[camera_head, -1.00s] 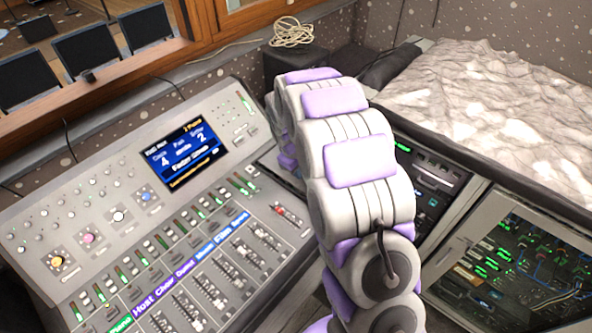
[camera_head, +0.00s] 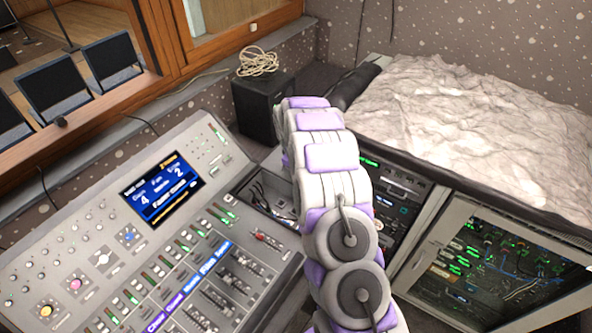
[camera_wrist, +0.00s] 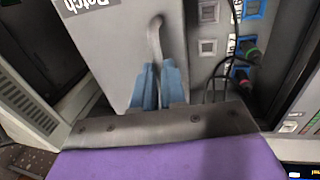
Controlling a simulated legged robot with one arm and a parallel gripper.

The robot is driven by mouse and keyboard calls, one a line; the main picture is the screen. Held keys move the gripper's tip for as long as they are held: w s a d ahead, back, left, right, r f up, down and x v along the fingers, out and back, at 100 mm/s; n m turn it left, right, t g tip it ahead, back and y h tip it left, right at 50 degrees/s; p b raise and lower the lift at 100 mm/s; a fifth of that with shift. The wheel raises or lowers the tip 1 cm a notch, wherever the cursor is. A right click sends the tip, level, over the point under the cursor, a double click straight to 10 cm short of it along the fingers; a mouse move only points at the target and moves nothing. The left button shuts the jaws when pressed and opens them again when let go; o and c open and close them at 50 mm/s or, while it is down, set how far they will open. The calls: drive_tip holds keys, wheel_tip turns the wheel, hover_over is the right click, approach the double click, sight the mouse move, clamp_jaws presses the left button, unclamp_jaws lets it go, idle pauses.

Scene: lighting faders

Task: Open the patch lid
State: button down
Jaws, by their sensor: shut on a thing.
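The patch lid (camera_wrist: 120,50) is a grey panel with a "Patch" label at its upper edge in the wrist view. My gripper (camera_wrist: 160,72) has blue fingertips shut on the lid's slim grey handle (camera_wrist: 155,35). Beside the lid, on the right, a grey panel with square sockets (camera_wrist: 208,46) and dark cables with coloured plugs (camera_wrist: 249,56) is uncovered. In the head view my arm hides the gripper and lid, while part of an open recess with cables (camera_head: 262,196) shows left of the arm.
The fader console (camera_head: 150,250) fills the left of the head view. A dark box (camera_head: 262,108) with coiled cable (camera_head: 258,62) stands behind. A rack with a glass door (camera_head: 490,265) is on the right, below a rumpled pale cover (camera_head: 460,120).

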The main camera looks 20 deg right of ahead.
drive_tip(key=shift+a, duration=0.1)
drive_tip(key=c, duration=1.2)
unclamp_jaws()
drive_tip(key=shift+r, duration=0.1)
drive_tip(key=a+r, duration=0.1)
drive_tip(key=r, duration=0.4)
drive_tip(key=s+a+r+p, duration=0.1)
drive_tip(key=r, duration=0.5)
drive_tip(key=s+a+r, duration=0.1)
drive_tip(key=r, duration=0.4)
drive_tip(key=shift+r+p, duration=0.35)
drive_tip(key=shift+p, duration=0.05)
drive_tip(key=shift+r, duration=0.1)
